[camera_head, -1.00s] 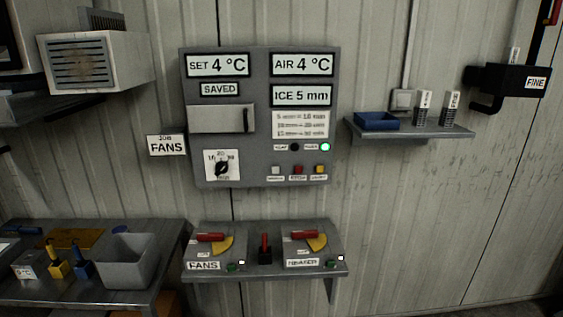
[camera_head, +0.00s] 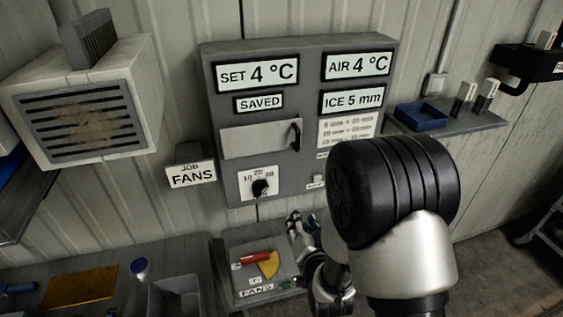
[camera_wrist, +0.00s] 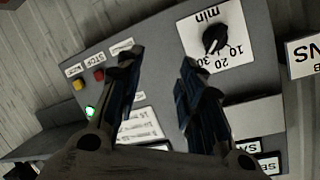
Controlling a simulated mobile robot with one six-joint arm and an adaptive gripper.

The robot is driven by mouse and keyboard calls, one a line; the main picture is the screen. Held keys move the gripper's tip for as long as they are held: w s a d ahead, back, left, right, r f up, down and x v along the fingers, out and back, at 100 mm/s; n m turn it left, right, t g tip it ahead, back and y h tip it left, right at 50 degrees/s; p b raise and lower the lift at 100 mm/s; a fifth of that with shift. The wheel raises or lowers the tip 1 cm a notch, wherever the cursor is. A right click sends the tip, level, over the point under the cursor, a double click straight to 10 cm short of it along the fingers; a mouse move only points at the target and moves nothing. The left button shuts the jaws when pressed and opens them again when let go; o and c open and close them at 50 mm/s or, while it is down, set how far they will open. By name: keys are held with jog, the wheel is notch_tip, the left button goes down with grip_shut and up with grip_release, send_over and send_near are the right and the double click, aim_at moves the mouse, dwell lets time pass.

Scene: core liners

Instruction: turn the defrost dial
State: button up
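The defrost dial is a black knob (camera_head: 260,187) on a white plate marked in minutes, at the lower left of the grey control panel (camera_head: 225,177). In the wrist view the knob (camera_wrist: 215,38) shows upside down at the upper right, with 10, 20 and 30 readable beside it. My gripper (camera_wrist: 155,82) is open and empty in the wrist view, its fingers wide apart. The knob lies beyond and to the right of the right finger, not between the fingers. In the head view my gripper (camera_head: 298,225) is small, below and right of the dial, partly hidden by my arm.
A cover with a black handle (camera_head: 294,137) is above the dial. Panel buttons (camera_wrist: 99,75) show in the wrist view. A shelf with the FANS switch (camera_head: 255,262) is below. A JOB FANS sign (camera_head: 190,174) sticks out at left. A blue tray (camera_head: 420,116) stands right.

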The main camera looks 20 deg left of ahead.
aim_at(263, 191)
jog(key=s+a+t+y+p, duration=0.2)
jog(key=s+a+y+p, duration=0.2)
jog(key=s, duration=0.3)
jog(key=x, duration=0.5)
jog(key=f+p+x, duration=0.1)
jog(key=x, duration=1.1)
jog(key=shift+w+f, duration=0.15)
jog(key=shift+w, duration=0.05)
grip_shut()
